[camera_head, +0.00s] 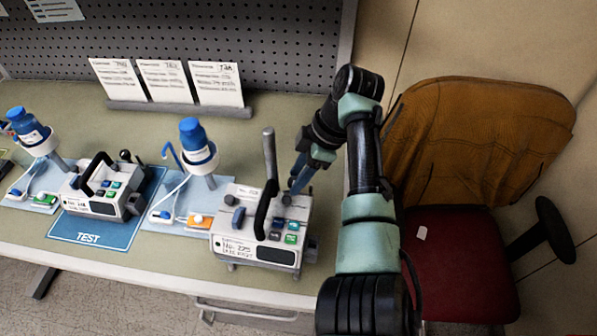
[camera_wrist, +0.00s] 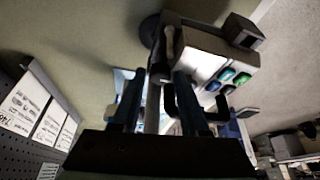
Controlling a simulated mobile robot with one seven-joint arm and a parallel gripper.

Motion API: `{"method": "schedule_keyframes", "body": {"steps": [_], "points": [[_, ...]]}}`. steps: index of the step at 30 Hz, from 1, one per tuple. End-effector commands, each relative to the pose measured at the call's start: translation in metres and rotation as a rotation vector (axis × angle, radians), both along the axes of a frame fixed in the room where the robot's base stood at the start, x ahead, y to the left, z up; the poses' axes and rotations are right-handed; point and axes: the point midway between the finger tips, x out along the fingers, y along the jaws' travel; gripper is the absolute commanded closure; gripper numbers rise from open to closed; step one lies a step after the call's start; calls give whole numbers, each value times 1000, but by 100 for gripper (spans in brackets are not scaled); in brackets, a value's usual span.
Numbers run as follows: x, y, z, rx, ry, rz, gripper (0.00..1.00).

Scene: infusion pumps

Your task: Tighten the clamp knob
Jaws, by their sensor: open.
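The right-hand infusion pump (camera_head: 262,230) is a white box with a black carry handle (camera_head: 267,185), coloured buttons and a dark display. It stands near the table's front edge. A small dark knob (camera_head: 286,200) shows on its top right, just below my gripper (camera_head: 297,186); I cannot tell for sure that it is the clamp knob. In the wrist view my gripper (camera_wrist: 158,88) has its two dark fingers apart, with a grey post (camera_wrist: 152,112) showing between them. The pump (camera_wrist: 205,55) lies beyond the fingertips. Contact cannot be made out.
A second pump (camera_head: 102,190) stands on a blue TEST mat (camera_head: 95,232) at left. Blue-capped bottles (camera_head: 190,130) stand in holders beside the pumps. Label cards (camera_head: 165,80) stand at the back. A chair (camera_head: 455,250) is at right.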

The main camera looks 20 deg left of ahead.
Motion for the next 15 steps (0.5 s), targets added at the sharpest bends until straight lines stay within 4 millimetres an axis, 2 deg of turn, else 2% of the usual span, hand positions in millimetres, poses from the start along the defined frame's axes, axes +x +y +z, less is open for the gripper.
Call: {"method": "schedule_keyframes", "body": {"steps": [5, 12, 15], "points": [[0, 0, 0, 0, 0, 0, 58], [0, 0, 0, 0, 0, -1, 100], [0, 0, 0, 0, 0, -1, 100]]}}
